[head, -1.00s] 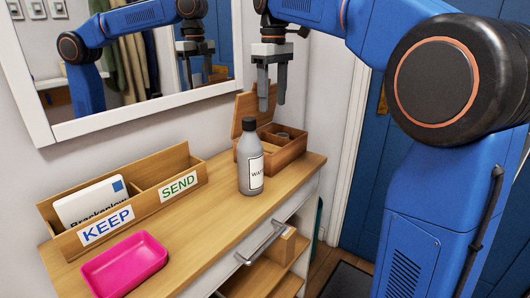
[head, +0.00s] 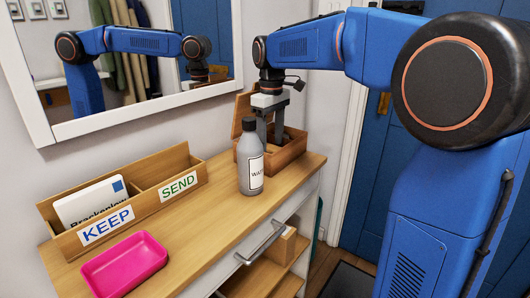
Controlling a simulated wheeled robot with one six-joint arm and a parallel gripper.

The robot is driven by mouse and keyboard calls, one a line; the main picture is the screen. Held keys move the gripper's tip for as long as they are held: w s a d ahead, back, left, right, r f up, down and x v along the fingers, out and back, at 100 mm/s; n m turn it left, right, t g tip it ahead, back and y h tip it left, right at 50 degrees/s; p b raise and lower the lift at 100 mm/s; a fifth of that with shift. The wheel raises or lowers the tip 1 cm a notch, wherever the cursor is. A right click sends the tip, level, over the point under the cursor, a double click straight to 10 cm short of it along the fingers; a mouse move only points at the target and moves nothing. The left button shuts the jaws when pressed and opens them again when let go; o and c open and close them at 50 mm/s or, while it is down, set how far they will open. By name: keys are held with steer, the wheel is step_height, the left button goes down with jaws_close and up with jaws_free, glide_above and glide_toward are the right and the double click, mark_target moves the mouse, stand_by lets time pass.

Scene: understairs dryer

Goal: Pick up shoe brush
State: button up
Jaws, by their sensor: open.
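My gripper (head: 270,138) points down with its two grey fingers open, at the wooden box (head: 290,154) at the far end of the counter. The fingertips reach down to the box opening, and their lower ends are partly hidden behind the grey bottle. The box lid stands open at the back left. I cannot clearly make out a shoe brush. The box's contents are mostly hidden by the fingers, the bottle and the box wall. I cannot tell whether the fingers are around anything.
A grey bottle (head: 250,165) labelled "WAT..." stands right in front of the box, close to my gripper. A KEEP/SEND wooden organiser (head: 140,205) holding a white item and a pink tray (head: 125,264) are on the left of the counter (head: 205,225). A mirror hangs behind.

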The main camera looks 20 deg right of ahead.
mark_target(270, 146)
steer(key=shift+w+a+f, duration=0.1)
steer(key=shift+w+f, duration=0.1)
steer(key=shift+f, duration=1.65)
steer(key=shift+c, duration=0.6)
steer(key=c, duration=1.1)
steer(key=shift+o, duration=0.2)
steer(key=shift+r, duration=0.1)
